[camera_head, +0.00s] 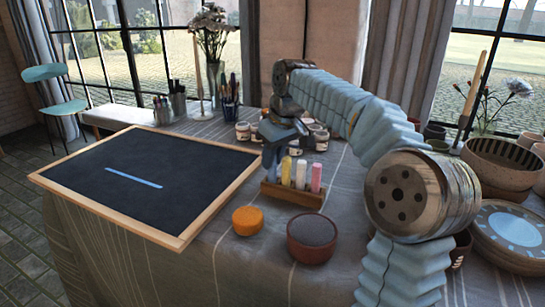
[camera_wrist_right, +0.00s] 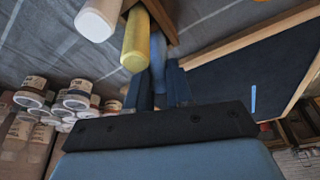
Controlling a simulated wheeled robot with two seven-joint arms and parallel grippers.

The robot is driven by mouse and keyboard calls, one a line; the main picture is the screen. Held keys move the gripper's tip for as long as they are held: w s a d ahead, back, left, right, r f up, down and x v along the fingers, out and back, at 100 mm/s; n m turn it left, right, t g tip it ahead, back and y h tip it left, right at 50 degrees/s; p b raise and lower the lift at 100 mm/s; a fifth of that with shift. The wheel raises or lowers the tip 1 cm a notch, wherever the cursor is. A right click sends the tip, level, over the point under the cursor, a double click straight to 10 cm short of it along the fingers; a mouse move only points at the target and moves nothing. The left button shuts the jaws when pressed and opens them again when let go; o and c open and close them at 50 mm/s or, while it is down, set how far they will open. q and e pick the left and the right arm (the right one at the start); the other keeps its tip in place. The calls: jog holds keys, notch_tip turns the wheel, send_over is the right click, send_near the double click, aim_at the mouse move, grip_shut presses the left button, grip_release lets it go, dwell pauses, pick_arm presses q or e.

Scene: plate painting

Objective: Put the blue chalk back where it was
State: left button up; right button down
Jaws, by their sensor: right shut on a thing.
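The blue chalk (camera_wrist_right: 157,58) is between the two fingers of my right gripper (camera_wrist_right: 158,88) in the right wrist view. My right gripper (camera_head: 275,150) is shut on it and points down at the left end of the wooden chalk holder (camera_head: 292,197). The holder also shows in the right wrist view (camera_wrist_right: 164,14). The chalk's far end is at the holder beside the yellow chalk (camera_head: 286,170); whether it rests fully in its slot I cannot tell. A white chalk (camera_head: 301,174) and a pink chalk (camera_head: 316,177) stand upright in the holder. My left gripper is out of view.
A framed blackboard (camera_head: 150,205) with a blue line (camera_head: 133,177) lies at left. Paint jars (camera_head: 243,131) stand behind; bowls and plates (camera_head: 508,230) are at right.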

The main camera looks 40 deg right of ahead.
jog(key=shift+f, duration=0.15)
jog(key=c, duration=1)
grip_release()
jog(key=shift+r, duration=0.5)
jog(key=p+v, duration=0.2)
jog(key=v, duration=0.9)
jog(key=shift+s+r+p, duration=0.15)
jog(key=shift+p, duration=0.15)
